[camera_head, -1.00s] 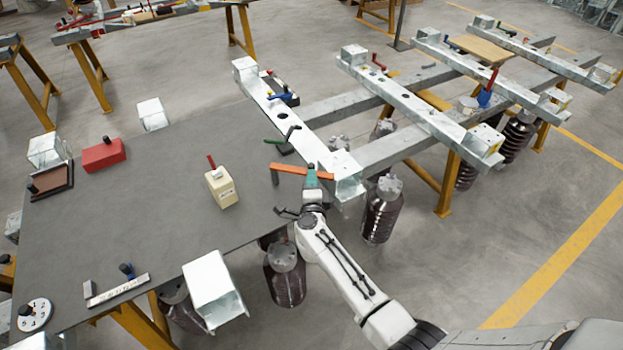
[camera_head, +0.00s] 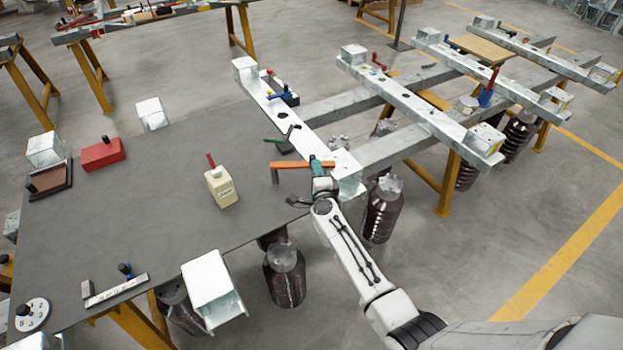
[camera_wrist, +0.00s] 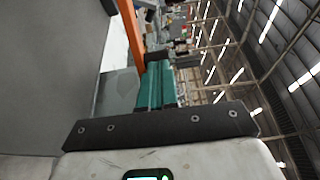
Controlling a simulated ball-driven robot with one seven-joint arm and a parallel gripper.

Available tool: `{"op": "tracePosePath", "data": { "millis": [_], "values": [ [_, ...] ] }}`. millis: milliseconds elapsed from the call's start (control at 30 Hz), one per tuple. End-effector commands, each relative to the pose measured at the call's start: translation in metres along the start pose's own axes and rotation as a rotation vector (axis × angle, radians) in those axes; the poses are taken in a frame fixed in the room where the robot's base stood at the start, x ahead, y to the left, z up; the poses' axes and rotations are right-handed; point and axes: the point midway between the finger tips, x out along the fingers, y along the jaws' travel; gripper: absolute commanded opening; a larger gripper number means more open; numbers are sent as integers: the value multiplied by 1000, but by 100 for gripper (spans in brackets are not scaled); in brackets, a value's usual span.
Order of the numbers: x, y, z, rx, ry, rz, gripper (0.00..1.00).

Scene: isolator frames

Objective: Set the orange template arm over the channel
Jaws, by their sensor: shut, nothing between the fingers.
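The orange template arm (camera_head: 290,165) runs level across the head view, from a dark post (camera_head: 275,177) at the table edge to the near end of the galvanised channel (camera_head: 262,92). Its right end appears over the channel in the picture; height and exact alignment cannot be told. My gripper (camera_head: 318,167) has teal fingers, shut and empty, close against the near side of the arm. In the wrist view the teal fingers (camera_wrist: 156,85) are together, beside the orange arm (camera_wrist: 131,28). Whether they touch it is hard to tell.
A green-handled clamp (camera_head: 284,138) and a blue clamp (camera_head: 285,95) sit along the channel. A cream box with a red handle (camera_head: 221,187) and a red block (camera_head: 103,154) stand on the grey table (camera_head: 150,220). The middle of the table is otherwise clear.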

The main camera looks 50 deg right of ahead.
Motion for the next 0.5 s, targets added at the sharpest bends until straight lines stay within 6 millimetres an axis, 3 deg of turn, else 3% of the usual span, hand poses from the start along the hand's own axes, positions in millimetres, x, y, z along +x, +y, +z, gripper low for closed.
{"op": "tracePosePath", "data": {
  "millis": [500],
  "values": [
    [54,2,-12,1,2,-1,0]
  ]
}}
